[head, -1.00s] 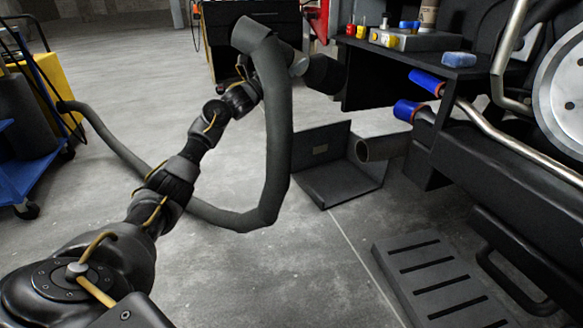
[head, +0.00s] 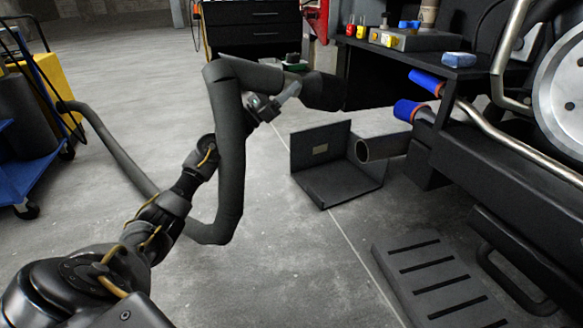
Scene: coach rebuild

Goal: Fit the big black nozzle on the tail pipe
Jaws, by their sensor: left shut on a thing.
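The big black nozzle (head: 323,91) is on the end of a thick grey hose (head: 231,150) and points right. My left gripper (head: 288,94) is shut on it, near where the hose joins; its fingertips are partly hidden. The nozzle is held in the air, up and left of the tail pipe (head: 385,147), and apart from it. The tail pipe is a wide grey tube with its open end facing left, low beside the coach's dark body. My right gripper is not in view.
A dark shelf (head: 430,67) holds small items. A slotted step (head: 440,280) is at front right. A blue cart (head: 25,170) stands left.

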